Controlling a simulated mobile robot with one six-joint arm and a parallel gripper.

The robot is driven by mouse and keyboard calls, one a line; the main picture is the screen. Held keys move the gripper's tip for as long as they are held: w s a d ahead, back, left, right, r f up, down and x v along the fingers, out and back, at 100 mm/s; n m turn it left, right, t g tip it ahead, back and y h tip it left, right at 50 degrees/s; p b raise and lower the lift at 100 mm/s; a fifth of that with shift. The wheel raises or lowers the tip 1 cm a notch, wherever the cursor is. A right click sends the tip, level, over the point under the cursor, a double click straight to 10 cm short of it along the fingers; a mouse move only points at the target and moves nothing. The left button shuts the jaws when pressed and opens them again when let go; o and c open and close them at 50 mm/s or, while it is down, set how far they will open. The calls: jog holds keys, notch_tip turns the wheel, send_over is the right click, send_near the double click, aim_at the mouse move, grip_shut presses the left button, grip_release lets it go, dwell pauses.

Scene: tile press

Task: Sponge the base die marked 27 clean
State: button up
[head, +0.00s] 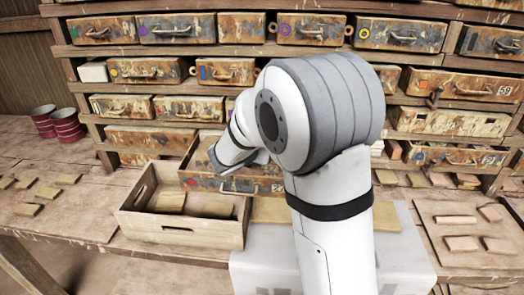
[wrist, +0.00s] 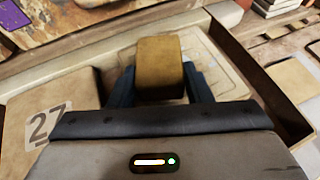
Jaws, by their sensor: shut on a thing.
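My gripper (wrist: 160,85) is shut on a yellow-brown sponge block (wrist: 160,58), one dark finger on each side. In the head view my gripper (head: 238,160) is over an open rusty drawer (head: 215,182), mostly behind my arm; the sponge cannot be made out there. In the wrist view a tan slab marked 27 (wrist: 72,100) lies flat in the drawer, left of the sponge. A pale slab with faint lines (wrist: 213,65) lies behind and right of the sponge. Whether the sponge touches it is unclear. My gripper body hides the near part of both.
A wooden crate (head: 187,234) with flat blocks inside stands in front of the drawer. Shelves of rusty drawers (head: 182,108) rise behind. Two red tins (head: 67,125) stand at the left. Small tiles lie on the bench left and on a board (head: 445,215) at right.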

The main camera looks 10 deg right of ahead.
jog(key=shift+w+d+f, duration=0.15)
jog(key=shift+w, duration=0.1)
jog(key=shift+s+a+f, duration=0.1)
jog(key=shift+s+a, duration=0.1)
jog(key=shift+s, duration=0.6)
jog(key=shift+a, duration=0.1)
jog(key=shift+s+a+r, duration=0.15)
jog(key=shift+s, duration=0.25)
jog(key=shift+s+a+r, duration=0.1)
jog(key=shift+s, duration=0.25)
jog(key=shift+b, duration=0.3)
jog(key=shift+s+a+f+b, duration=0.1)
jog(key=shift+s+a+b, duration=0.05)
jog(key=shift+s, duration=0.3)
jog(key=shift+s+a+f+b, duration=0.1)
jog(key=shift+s+b, duration=0.05)
jog(key=shift+s, duration=0.25)
